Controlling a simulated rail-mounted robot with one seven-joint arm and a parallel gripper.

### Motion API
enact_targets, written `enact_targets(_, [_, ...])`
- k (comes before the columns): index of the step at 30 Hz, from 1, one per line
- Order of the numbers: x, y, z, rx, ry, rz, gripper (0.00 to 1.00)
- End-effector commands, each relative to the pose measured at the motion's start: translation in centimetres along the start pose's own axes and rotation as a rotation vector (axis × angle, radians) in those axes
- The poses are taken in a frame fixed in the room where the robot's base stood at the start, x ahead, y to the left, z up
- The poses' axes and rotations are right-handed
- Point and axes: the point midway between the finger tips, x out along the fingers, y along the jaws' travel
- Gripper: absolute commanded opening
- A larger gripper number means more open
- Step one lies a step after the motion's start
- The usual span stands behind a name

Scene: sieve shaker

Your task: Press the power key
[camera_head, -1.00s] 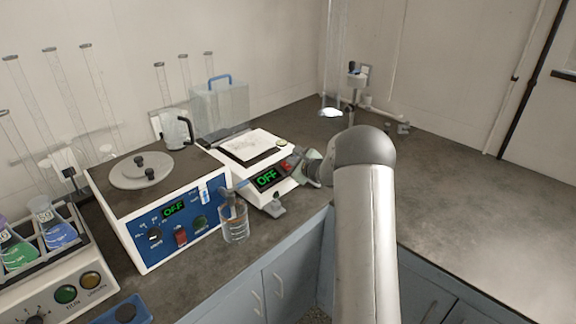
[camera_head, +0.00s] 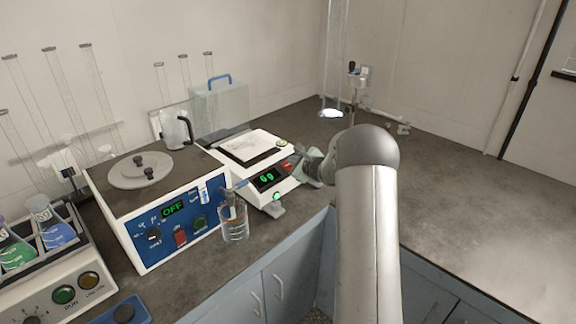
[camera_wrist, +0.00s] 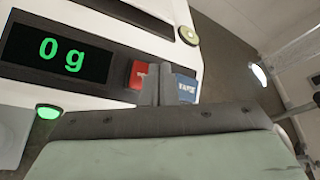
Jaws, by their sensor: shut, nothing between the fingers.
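The white balance (camera_head: 262,146) has a dark display (camera_head: 268,178), lit with green digits; in the wrist view the display (camera_wrist: 57,54) reads "0 g". Beside it is a red key (camera_wrist: 138,75), partly covered by my fingers, and a blue key (camera_wrist: 186,88) to its right. The red key (camera_head: 287,166) also shows in the head view. A green lamp (camera_wrist: 48,112) glows on the front. My gripper (camera_wrist: 158,82) is shut and empty, its fingertips at the red key's right edge, between the two keys. I cannot tell whether they touch a key.
The blue-fronted device (camera_head: 172,228) left of the balance shows "OFF". A clear beaker (camera_head: 234,224) stands in front of it. A rack of flasks (camera_head: 45,222) is at far left. The counter (camera_head: 470,200) to the right is clear.

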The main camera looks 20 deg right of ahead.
Motion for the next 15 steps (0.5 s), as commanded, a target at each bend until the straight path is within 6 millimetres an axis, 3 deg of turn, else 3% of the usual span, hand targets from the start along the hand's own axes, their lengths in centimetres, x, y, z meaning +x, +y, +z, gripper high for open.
enact_targets(15, [-0.86,-0.68,0.64,0.000,0.001,0.000,0.00])
